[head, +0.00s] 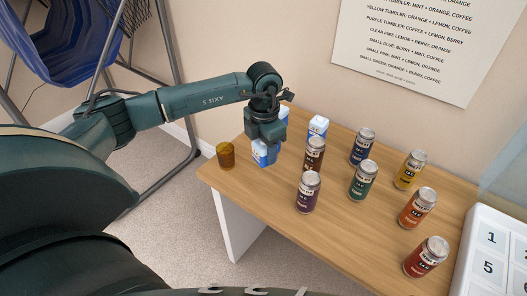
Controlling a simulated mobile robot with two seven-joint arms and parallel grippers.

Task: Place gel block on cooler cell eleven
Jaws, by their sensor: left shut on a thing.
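My left gripper (266,142) points down over the left part of the wooden table. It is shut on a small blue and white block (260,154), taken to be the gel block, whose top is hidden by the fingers. I cannot tell if the block touches the table. A white cooler tray (465,248) with numbered cells is cut off at the right edge; cells 1 (491,238) and 5 (488,267) show, and cell eleven is out of view. My right gripper is not in view.
Two more blue and white blocks (318,126) (284,114) stand near the wall. Several cans, including a purple one (308,192) and a red one (426,257), stand between gripper and cooler. An amber tumbler (226,155) stands at the wooden table's (262,200) left corner.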

